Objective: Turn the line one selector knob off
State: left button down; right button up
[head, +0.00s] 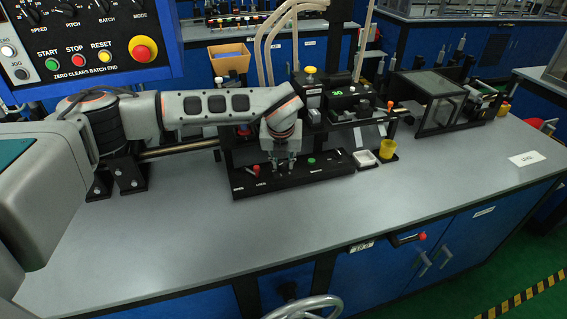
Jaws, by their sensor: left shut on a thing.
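My left gripper (284,166) reaches in from the left, pointing down at the low black control panel (330,174) on the grey bench. Its fingers are shut on a small dark knob at the panel, mostly hidden between the fingertips. I cannot read the knob's label or its angle. A red-topped lever (256,170) stands just left of the fingers, and a green button (311,161) is to their right. My right gripper is not in view.
A white tray (365,158) and yellow cup (387,149) stand right of the panel. A control box with START, STOP and RESET buttons (90,45) fills the upper left. The bench front (230,225) is clear.

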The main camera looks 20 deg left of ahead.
pick_arm(q)
jog(key=m+h, duration=0.1)
jog(key=m, duration=0.3)
jog(key=shift+a+m+h, duration=0.15)
jog(key=shift+m+h, duration=0.15)
jog(key=shift+h, duration=0.1)
dwell(0.4)
jog(key=c, duration=1.8)
grip_release()
jog(key=shift+b, duration=0.3)
jog(key=v, duration=1.2)
jog(key=shift+s, duration=0.1)
jog(key=shift+s+f, duration=0.1)
